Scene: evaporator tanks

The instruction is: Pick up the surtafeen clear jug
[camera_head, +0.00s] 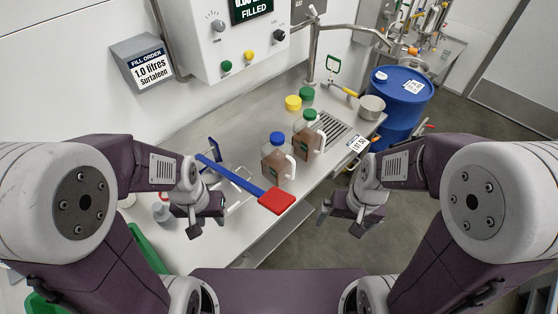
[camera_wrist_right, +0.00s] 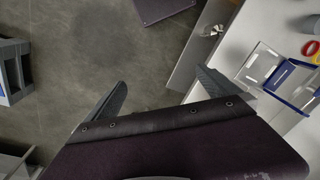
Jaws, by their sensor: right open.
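Two clear-bodied jugs of brown liquid stand upright on the bench: a blue-capped jug (camera_head: 276,162) and, just behind it to the right, a green-capped jug (camera_head: 309,137). Both have pale handles on the right; their labels are too small to read. My left gripper (camera_head: 207,222) is open and empty, left of the jugs at the bench's near part. My right gripper (camera_head: 340,220) is open and empty, in front of the bench edge and below right of the jugs. Its fingers (camera_wrist_right: 158,95) are wide apart in the right wrist view, with only floor between them.
A blue-handled red scraper (camera_head: 275,200) lies in front of the jugs. A clear, blue-edged item (camera_wrist_right: 268,68) is on the bench. Yellow (camera_head: 293,103) and green (camera_head: 307,94) caps show behind. A blue drum (camera_head: 402,95) stands right. A fill-order sign (camera_head: 150,68) reads 1.0 litres Surtafeen.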

